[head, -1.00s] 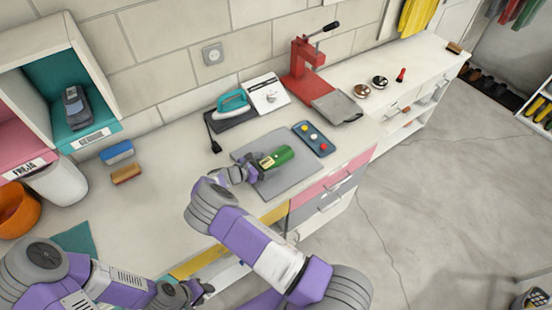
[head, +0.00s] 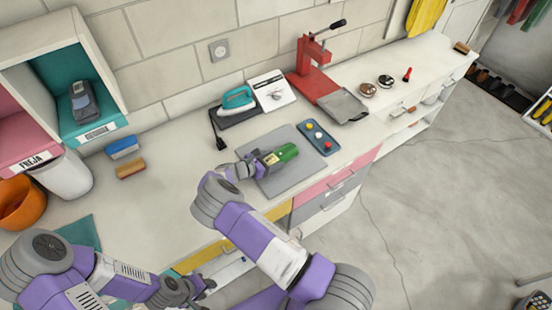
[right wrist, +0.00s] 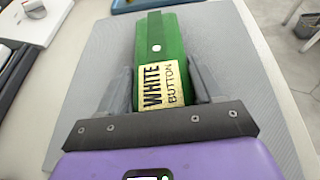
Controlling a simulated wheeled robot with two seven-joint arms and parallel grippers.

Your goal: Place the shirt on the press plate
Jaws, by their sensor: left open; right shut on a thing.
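A green folded piece with a cream tag reading "WHITE BUTTON" (head: 287,153), seemingly the shirt, is over the flat grey plate (head: 262,183) on the counter. In the right wrist view the green piece (right wrist: 163,28) points away from me and carries one white button dot. My right gripper (right wrist: 163,88) is shut on its tagged near end, a finger on each side. I cannot tell whether it touches the plate. A red lever press (head: 313,62) with its own grey plate (head: 343,104) stands further back. My left gripper (head: 205,287) is open and empty, low in front of the counter.
A blue tray (head: 326,145) of coloured buttons lies just right of the flat plate. A teal iron (head: 237,97) and a white card (head: 271,90) lie behind it. Blue and brown brushes (head: 130,168), a white bin (head: 68,178) and an orange pot (head: 20,205) stand left.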

